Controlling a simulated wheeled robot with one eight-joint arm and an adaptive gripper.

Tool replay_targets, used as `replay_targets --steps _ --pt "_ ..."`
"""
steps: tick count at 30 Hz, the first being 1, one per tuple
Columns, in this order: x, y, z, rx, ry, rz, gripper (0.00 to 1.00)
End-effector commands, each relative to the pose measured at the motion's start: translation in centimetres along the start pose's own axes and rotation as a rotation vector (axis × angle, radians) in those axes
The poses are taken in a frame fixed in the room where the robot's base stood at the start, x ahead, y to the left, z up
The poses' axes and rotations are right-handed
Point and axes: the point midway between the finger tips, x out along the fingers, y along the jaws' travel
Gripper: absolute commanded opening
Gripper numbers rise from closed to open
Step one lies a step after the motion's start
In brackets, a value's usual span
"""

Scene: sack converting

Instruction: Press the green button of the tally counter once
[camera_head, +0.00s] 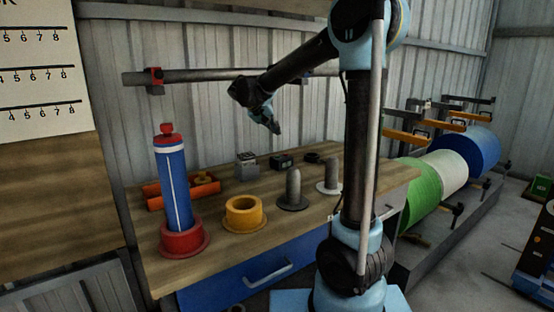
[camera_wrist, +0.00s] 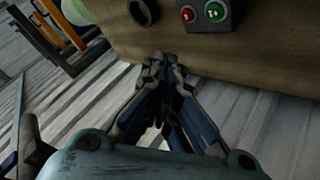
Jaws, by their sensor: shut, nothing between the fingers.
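The tally counter shows in the wrist view as a small grey box (camera_wrist: 204,27) at the top edge, partly cut off. Its face has a red button (camera_wrist: 187,14) and a green button (camera_wrist: 215,11), each with a pale mark. In the head view, the small dark box (camera_head: 282,161) near the back of the bench appears to be this counter; its buttons are too small to tell apart. My gripper (camera_head: 275,129) is above the back of the bench, fingers together and empty, clear of the counter. In the wrist view its fingertips (camera_wrist: 163,62) are below and left of the buttons.
A dark ring (camera_head: 312,157) lies beside the counter, and a grey box (camera_head: 246,167) stands on its other side. Grey posts (camera_head: 293,187), a yellow ring (camera_head: 243,214), an orange tray (camera_head: 204,191) and a tall blue roll (camera_head: 174,187) occupy the bench (camera_head: 220,255). A horizontal bar (camera_head: 200,76) runs behind.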

Motion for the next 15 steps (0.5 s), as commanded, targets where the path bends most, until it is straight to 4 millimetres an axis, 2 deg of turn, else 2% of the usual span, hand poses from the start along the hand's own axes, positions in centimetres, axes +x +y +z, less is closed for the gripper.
replay_targets --steps 15 --pt "4.2 -3.0 3.0 0.000 0.000 0.000 0.00"
